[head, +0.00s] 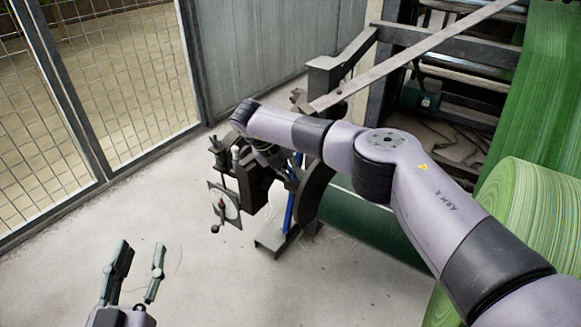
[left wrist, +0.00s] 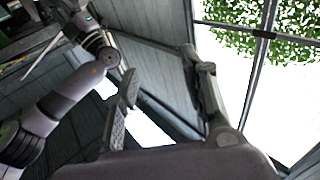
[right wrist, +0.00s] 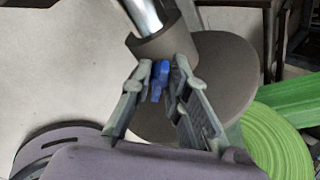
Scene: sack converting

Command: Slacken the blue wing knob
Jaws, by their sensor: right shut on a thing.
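The blue wing knob (right wrist: 159,80) shows in the right wrist view, on a grey collar (right wrist: 165,37) around a shiny metal shaft. My right gripper (right wrist: 162,72) has its two fingertips closed on either side of the knob. In the head view my right arm reaches over to the machine stand, and the knob cannot be made out there. My left gripper (head: 140,262) is open and empty over the bare floor at lower left. Its spread fingers also show in the left wrist view (left wrist: 165,85).
A large grey disc (right wrist: 215,85) lies behind the collar, close to my right fingers. A green roll (head: 535,220) stands at the right. A dial plate (head: 226,204) and a blue upright rod (head: 291,205) are near the stand. Mesh fencing (head: 90,90) closes the left; the floor between is clear.

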